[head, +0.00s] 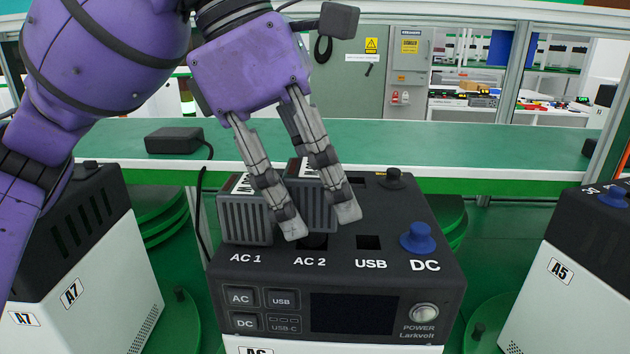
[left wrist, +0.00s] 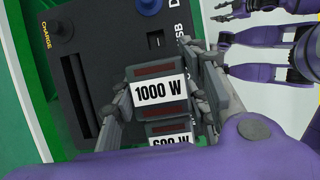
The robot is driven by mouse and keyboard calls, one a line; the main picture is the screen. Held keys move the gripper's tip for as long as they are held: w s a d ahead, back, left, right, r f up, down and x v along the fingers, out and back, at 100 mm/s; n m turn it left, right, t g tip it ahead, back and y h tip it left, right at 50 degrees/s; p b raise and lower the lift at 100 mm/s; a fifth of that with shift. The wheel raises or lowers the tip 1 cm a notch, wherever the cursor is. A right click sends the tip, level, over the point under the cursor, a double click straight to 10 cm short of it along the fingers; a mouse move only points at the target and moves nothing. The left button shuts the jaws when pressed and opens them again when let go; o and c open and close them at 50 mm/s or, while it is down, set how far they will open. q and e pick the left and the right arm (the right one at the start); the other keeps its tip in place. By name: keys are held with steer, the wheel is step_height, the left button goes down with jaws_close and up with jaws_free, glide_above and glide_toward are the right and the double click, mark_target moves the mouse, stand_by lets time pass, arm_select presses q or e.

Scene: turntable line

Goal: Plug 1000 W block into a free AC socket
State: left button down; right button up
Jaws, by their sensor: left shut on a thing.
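My left gripper (head: 322,222) is shut on the 1000 W block (head: 316,208), a dark grey ribbed block. Its white 1000 W label faces up between the fingers in the left wrist view (left wrist: 160,90). The block is upright over the AC 2 place of the power station (head: 390,285). A dark patch shows below it, and I cannot tell whether it is seated. A similar block (head: 245,218) stands at AC 1; its partly hidden label in the left wrist view (left wrist: 170,138) seems to read 600 W. Purple jointed parts show at that view's right edge; the right gripper's state is unclear.
The USB opening (head: 369,242) is bare. A blue plug (head: 417,238) stands at DC. Units A7 (head: 110,270) and A5 (head: 575,280) flank the station. A green bench (head: 430,150) behind carries a black box (head: 174,140) with a cable.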

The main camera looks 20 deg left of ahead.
arm_select(q)
steer(key=shift+f, duration=0.45)
steer(key=shift+d+f+b, duration=0.15)
steer(key=shift+f+b, duration=0.2)
steer(key=c, duration=0.9)
jaws_free()
steer(key=shift+s, duration=0.1)
steer(key=shift+c, duration=0.2)
